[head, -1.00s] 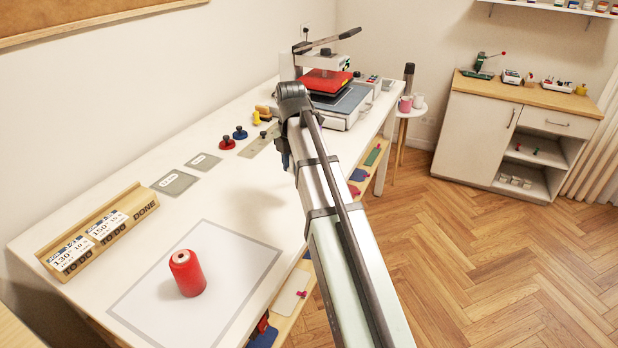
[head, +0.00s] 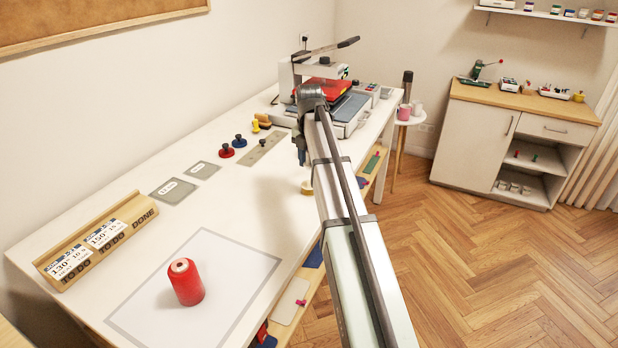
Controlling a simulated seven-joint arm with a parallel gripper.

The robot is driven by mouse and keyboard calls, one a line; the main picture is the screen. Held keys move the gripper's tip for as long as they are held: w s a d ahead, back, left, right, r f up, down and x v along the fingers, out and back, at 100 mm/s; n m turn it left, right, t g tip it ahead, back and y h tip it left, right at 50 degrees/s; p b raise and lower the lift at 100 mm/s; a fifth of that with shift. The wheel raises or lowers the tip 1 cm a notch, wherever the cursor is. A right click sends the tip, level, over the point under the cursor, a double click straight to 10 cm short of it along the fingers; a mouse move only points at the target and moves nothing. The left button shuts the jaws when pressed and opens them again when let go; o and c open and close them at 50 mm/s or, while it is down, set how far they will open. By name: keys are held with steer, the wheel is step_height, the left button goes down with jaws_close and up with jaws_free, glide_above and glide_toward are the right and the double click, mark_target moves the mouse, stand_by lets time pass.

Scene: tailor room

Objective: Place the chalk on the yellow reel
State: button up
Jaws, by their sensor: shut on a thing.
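My gripper (head: 301,156) hangs over the right part of the white table, with its far side and fingertips mostly hidden behind my arm. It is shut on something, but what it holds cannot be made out. A pale tan round thing (head: 306,188) shows just below it, partly covered by my arm; I cannot tell whether it is held or resting on the table. I cannot make out the chalk for certain. A small yellow upright thing (head: 255,126) stands at the back of the table; whether it is the yellow reel is unclear.
A red thread reel (head: 187,284) stands on the grey-bordered mat (head: 225,262) in front. A wooden card rack (head: 97,238) is at the left. Red (head: 226,151) and blue (head: 240,141) knobbed pieces stand along the back. A heat press (head: 345,108) fills the far end.

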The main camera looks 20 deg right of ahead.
mark_target(309, 169)
steer(key=shift+f, duration=2.9)
steer(key=o, duration=1)
steer(key=shift+f, duration=0.15)
step_height(309, 169, up, 12)
steer(key=shift+r, duration=0.2)
